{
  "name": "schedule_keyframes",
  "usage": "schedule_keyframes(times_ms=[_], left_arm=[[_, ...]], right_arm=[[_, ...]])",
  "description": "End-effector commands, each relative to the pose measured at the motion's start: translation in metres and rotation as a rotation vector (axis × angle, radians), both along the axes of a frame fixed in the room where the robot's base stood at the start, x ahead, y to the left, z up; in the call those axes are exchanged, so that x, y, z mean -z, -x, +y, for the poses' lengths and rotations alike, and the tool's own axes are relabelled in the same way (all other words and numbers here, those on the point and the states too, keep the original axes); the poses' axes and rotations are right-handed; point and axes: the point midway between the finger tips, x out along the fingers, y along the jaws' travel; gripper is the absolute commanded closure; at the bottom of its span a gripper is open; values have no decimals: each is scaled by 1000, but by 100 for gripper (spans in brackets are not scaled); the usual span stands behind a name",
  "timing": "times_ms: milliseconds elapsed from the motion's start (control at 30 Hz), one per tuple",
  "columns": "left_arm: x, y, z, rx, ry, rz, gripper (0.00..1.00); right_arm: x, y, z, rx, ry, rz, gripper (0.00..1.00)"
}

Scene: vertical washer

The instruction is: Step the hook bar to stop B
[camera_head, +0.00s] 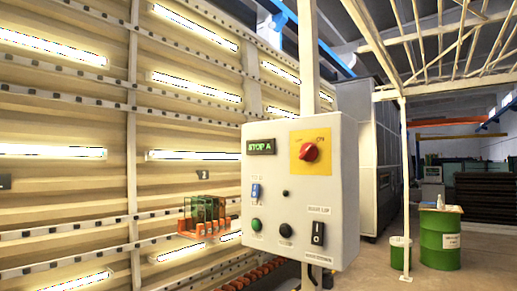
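A white control box (299,190) hangs on a pale post in the middle of the view. Its small display (261,146) reads STOP A in green. A red rotary knob (309,152) sits on a yellow plate at the upper right of its face. A blue switch (255,191) is at the left, with a green button (257,225) below it. A black button (286,230) and a black rocker switch (318,234) are at the lower right. The small labels are too blurred to read. I cannot clearly make out the hook bar. Neither gripper is in view.
A washer wall (70,150) with lit tubes and rails fills the left. A green and orange rack-like object (205,214) is left of the box. A green drum (440,238) and smaller green-and-white bucket (400,252) stand at the right, near a pale post. Floor between shows free room.

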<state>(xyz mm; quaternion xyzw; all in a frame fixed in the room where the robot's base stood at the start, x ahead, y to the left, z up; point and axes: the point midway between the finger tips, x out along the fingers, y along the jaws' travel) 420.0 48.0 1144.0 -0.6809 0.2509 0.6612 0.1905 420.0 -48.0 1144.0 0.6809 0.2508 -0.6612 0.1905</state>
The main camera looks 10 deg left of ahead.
Motion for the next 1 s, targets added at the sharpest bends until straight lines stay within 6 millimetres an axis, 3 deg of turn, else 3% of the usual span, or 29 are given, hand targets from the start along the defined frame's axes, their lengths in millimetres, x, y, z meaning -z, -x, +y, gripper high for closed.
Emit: schedule_keyframes(times_ms=[300,333,433,467,1000], left_arm=[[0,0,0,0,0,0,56],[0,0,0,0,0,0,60],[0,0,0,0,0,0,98],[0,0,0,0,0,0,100],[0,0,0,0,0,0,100]], right_arm=[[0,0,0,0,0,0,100],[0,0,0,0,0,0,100],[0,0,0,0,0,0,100],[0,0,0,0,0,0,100],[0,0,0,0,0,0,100]])
